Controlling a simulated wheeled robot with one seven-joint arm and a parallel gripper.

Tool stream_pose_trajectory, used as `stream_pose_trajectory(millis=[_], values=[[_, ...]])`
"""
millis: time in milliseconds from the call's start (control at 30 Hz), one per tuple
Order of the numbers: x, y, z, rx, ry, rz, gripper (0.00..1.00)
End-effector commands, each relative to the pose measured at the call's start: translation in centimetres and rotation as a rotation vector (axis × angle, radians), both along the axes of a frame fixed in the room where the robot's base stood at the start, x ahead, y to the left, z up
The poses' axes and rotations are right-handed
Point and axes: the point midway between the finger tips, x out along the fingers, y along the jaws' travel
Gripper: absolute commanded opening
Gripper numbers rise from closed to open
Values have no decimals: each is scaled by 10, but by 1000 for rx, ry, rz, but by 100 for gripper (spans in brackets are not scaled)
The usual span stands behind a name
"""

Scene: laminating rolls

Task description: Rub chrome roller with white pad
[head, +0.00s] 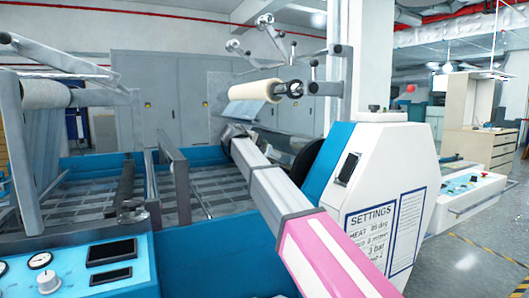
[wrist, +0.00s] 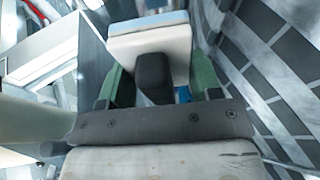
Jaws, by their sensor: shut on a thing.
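In the wrist view my gripper (wrist: 155,88) has green fingers shut on the dark handle of a white pad (wrist: 150,48). The pad is a pale block with a light blue layer along its far edge. In the head view my arm reaches away from the lower right into the machine, below a cream roll (head: 252,91) with film hanging from it. The gripper and pad are too small or hidden to make out there. I cannot clearly pick out the chrome roller in either view, nor tell whether the pad touches anything.
A white side housing (head: 375,185) with a settings sheet stands right of my arm. A blue control panel (head: 95,268) is at the lower left. Another roll (head: 45,94) hangs at the left. Metal posts and bars stand around the slatted machine bed (head: 90,200).

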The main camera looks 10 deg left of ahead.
Motion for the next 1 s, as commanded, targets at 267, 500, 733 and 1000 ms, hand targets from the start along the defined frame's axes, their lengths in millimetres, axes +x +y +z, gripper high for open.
stream_pose_trajectory(millis=[267, 500, 733, 1000], values=[[-1, 1, 1, -1, -1, 0, 39], [-5, 7, 5, 0, -1, 1, 39], [-16, 21, 13, -1, -1, 0, 39], [-18, 23, 14, -1, -1, 0, 39]])
